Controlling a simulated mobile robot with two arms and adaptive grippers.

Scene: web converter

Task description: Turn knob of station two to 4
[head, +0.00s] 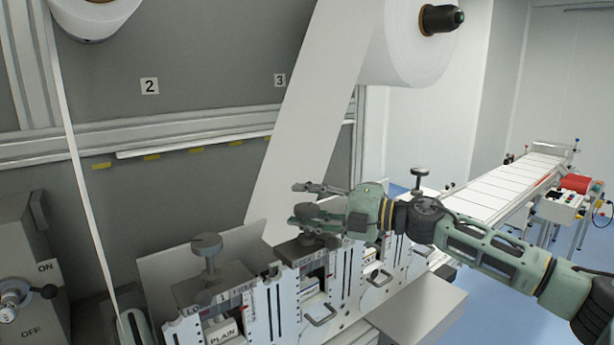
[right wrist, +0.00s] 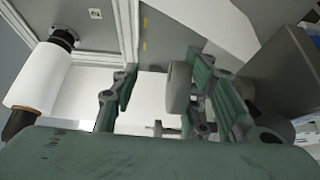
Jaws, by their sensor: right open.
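My right gripper (head: 296,205) is open above the row of white stations, its fingers pointing left in the head view. A grey knob (right wrist: 178,88) shows between its fingers in the right wrist view, close to the right finger; the fingers are not closed on it. In the head view that knob is mostly hidden behind the gripper. Another grey knob (head: 207,247) stands clear on the left station, marked PLAIN. The number 2 sign (head: 149,86) is on the wall. I cannot read any dial setting. My left gripper is not in view.
A white paper web (head: 308,115) hangs from a large roll (head: 415,45) behind the gripper. A lever box marked ON and OFF (head: 30,270) is at the far left. A conveyor (head: 510,185) and control box (head: 562,203) stand at the right.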

